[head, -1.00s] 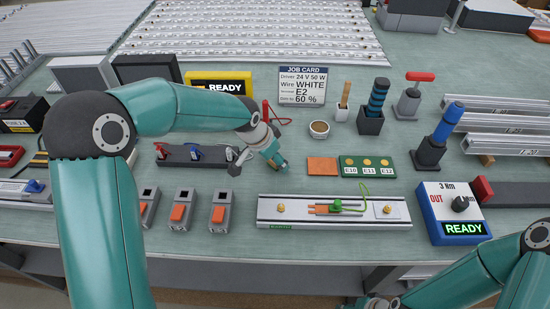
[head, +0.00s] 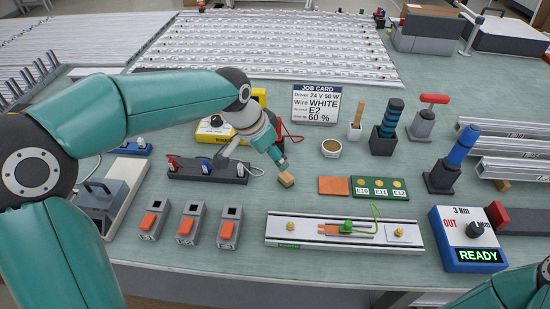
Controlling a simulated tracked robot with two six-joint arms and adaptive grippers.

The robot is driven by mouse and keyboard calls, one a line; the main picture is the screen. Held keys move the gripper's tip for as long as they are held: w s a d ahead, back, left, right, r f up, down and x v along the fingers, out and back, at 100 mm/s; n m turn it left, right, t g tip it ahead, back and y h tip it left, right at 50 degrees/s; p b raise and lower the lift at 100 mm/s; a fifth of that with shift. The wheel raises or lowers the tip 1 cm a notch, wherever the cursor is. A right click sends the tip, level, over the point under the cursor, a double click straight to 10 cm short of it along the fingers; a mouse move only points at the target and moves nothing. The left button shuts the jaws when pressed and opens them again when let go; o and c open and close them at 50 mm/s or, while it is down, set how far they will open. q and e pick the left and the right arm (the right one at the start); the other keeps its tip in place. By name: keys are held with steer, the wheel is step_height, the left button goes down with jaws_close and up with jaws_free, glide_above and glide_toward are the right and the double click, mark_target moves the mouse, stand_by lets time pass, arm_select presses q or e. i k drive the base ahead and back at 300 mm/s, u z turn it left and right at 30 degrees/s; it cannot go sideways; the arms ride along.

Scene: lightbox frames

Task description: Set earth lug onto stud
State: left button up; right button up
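The earth lug is a green piece (head: 346,228) with a curved green wire and orange-brown prongs, lying on a pale metal rail (head: 280,240). A brass stud (head: 290,226) stands on the rail to its left and another brass stud (head: 398,231) to its right; both are apart from the lug. My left gripper (head: 281,164) is behind and left of the rail, right at the top of a small tan block (head: 287,180). Whether its fingers grip the block is too small to tell. My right gripper is out of view; only part of that arm shows at bottom right.
An orange-brown pad (head: 333,185) and a green terminal board (head: 380,180) lie behind the rail. A blue READY box (head: 448,254) stands to its right. Several grey switches (head: 190,225) stand to its left. A job card (head: 316,104) stands at the back. The table in front of the rail is clear.

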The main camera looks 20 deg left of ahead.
mark_target(347, 228)
steer(key=k, duration=1)
